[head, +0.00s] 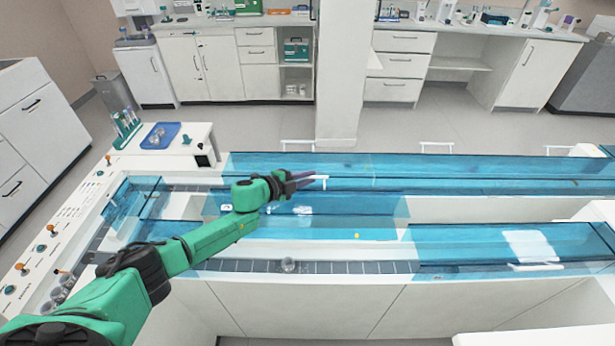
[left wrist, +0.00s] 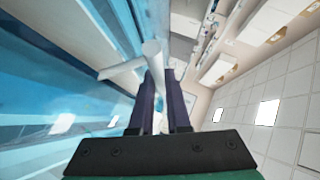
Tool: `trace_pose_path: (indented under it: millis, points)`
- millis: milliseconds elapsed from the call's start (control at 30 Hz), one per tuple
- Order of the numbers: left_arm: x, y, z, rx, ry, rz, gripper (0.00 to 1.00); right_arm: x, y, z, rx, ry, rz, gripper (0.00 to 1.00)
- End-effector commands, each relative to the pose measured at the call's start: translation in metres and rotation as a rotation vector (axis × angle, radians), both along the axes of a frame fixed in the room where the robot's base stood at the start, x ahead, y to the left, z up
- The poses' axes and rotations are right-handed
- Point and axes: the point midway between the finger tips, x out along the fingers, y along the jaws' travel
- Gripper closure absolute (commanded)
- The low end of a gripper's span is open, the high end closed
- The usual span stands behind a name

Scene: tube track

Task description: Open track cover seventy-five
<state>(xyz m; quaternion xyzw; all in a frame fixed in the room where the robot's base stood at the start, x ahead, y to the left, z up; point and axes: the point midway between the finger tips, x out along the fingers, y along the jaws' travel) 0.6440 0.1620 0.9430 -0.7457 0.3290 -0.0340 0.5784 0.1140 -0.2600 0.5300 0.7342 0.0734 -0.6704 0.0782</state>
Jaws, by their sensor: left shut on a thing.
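A translucent blue track cover (head: 355,212) stands raised, tilted back behind an uncovered stretch of the front track (head: 350,267). No number is readable on it. A white bar handle (head: 322,178) shows at its upper edge. My left gripper (head: 306,180), with dark purple fingers, is shut on this handle. In the left wrist view, the white handle (left wrist: 152,50) runs between and past the fingertips (left wrist: 163,80), with blue panels to the left. The exact contact is partly hidden by the fingers. My right gripper is not in view.
A front right cover (head: 470,240) lies closed, its handle (head: 535,267) at the front edge. A long back cover (head: 400,165) lies behind. A small round clear item (head: 288,264) sits on the open track. A blue tray (head: 160,135) and tube rack (head: 126,122) stand at left.

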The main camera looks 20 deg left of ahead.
Motion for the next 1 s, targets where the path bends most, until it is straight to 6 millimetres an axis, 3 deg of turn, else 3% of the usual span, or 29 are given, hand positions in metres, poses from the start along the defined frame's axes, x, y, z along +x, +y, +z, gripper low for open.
trace_pose_path:
  millis: [100, 133, 167, 633, 867, 1000]
  points:
    - [0.001, -0.001, 0.003, -0.004, -0.005, -0.001, 1.00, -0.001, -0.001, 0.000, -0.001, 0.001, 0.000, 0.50]
    - [0.001, -0.001, 0.003, -0.004, -0.005, -0.001, 0.78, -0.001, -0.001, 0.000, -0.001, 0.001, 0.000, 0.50]
    - [0.001, -0.001, 0.003, -0.004, -0.005, -0.001, 0.73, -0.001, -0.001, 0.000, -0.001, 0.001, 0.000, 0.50]
    - [-0.009, 0.008, 0.004, 0.000, -0.002, 0.002, 0.73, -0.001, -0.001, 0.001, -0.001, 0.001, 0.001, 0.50]
    - [-0.045, 0.031, 0.017, 0.003, -0.001, 0.000, 0.73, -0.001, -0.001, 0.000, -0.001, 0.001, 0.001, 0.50]
    - [-0.077, 0.052, 0.027, 0.004, 0.002, -0.001, 0.73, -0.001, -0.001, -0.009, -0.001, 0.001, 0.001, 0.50]
